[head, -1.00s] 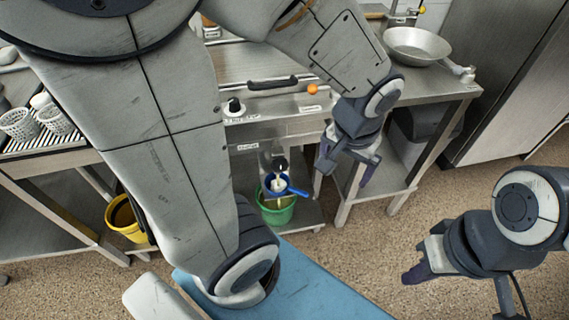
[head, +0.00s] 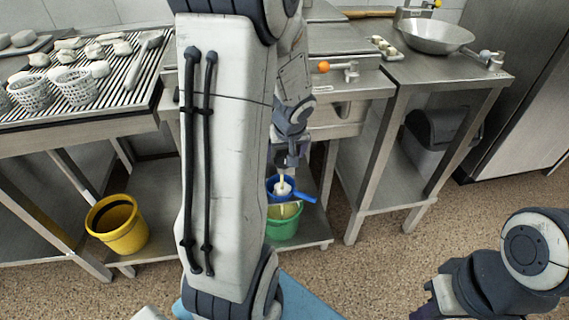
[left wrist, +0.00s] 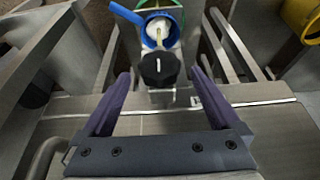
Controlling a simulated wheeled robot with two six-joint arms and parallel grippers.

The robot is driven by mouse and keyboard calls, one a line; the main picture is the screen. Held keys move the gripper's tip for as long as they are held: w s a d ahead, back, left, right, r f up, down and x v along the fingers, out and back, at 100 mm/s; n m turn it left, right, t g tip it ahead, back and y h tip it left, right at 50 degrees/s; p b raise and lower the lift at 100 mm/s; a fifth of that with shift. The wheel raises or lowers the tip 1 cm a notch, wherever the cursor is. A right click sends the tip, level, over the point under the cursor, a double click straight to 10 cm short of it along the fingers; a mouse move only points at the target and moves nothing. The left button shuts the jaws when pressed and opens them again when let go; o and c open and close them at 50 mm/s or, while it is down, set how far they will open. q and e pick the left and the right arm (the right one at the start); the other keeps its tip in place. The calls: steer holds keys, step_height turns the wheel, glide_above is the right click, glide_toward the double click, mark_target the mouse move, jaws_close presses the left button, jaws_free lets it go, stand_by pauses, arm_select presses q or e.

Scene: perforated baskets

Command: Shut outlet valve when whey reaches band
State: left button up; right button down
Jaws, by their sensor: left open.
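The black outlet valve knob (left wrist: 159,69), with a white line along it, shows in the left wrist view between and just beyond the tips of my left gripper (left wrist: 160,74). The gripper is open, with purple fingers either side and no clear contact. In the head view my left gripper (head: 289,158) hides the knob. A pale stream runs below it into a blue strainer (head: 305,197) holding white stuff, over a green bucket (head: 283,229) with yellowish liquid. The level band cannot be made out. My right gripper (head: 432,304) is at the lower right, mostly cut off.
A yellow bucket (head: 118,224) stands on the lower shelf at left. White perforated baskets (head: 75,87) stand on the slatted draining table. The floor in front of the right table is clear.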

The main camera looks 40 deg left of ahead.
mark_target(285, 155)
arm_select(q)
steer(key=shift+b+x, duration=0.55)
steer(key=shift+x, duration=1.2)
